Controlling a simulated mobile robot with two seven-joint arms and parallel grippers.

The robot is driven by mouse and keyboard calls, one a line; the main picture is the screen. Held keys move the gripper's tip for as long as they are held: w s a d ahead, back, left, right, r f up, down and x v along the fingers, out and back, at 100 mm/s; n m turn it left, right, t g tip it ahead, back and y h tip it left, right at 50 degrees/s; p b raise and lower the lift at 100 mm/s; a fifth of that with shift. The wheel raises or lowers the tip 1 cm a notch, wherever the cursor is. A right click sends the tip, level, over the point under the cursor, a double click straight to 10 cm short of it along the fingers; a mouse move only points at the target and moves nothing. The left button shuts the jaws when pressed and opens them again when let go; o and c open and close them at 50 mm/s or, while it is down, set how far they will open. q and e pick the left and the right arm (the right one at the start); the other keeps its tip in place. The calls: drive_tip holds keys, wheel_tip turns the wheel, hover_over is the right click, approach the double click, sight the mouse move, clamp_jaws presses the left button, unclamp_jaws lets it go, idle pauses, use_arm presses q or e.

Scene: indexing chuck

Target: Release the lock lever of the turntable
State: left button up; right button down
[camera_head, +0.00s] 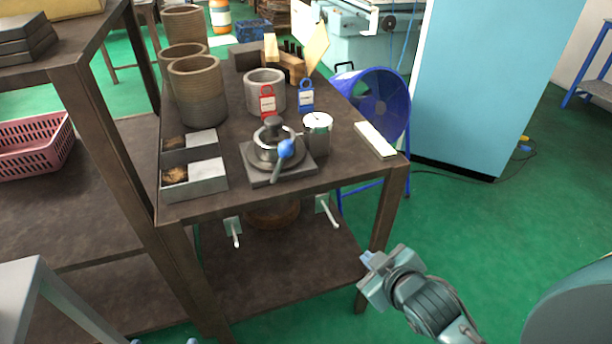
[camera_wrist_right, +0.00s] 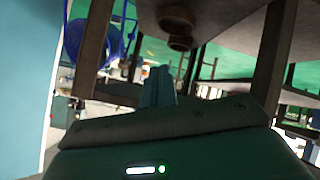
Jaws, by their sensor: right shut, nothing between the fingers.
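The turntable (camera_head: 262,172) sits near the front edge of the brown table in the head view, a round chuck on a square grey base. Its lock lever (camera_head: 285,150) has a blue ball knob and a grey handle pointing toward the front. My right gripper (camera_head: 366,262) is shut and empty, low in front of the table's right front leg, below and well apart from the lever. In the right wrist view its fingers (camera_wrist_right: 158,88) are together, with the table's underside above. My left gripper is not in view.
A white block (camera_head: 376,139) lies at the right edge. Hooks (camera_head: 325,207) hang below the front edge. A blue fan (camera_head: 385,100) stands behind right.

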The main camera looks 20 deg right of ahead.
drive_tip(key=w+r+n+t+y, duration=0.2)
drive_tip(key=r+n+y, duration=0.4)
drive_tip(key=n, duration=0.3)
drive_tip(key=w+d+r+n+t+y, duration=0.1)
drive_tip(key=w+r+n+y, duration=0.3)
drive_tip(key=n+y, duration=0.5)
drive_tip(key=shift+w+d+r+n+t, duration=0.2)
drive_tip(key=shift+r+n+t, duration=0.2)
drive_tip(key=shift+r, duration=0.55)
drive_tip(key=shift+a, duration=0.1)
use_arm(q)
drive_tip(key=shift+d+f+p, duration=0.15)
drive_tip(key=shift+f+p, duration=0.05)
drive_tip(key=shift+p, duration=0.25)
use_arm(e)
approach(279, 163)
drive_tip(key=w+a+r, duration=0.2)
drive_tip(key=w+r, duration=0.2)
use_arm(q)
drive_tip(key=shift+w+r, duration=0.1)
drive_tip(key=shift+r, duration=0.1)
use_arm(e)
drive_tip(key=shift+r, duration=0.15)
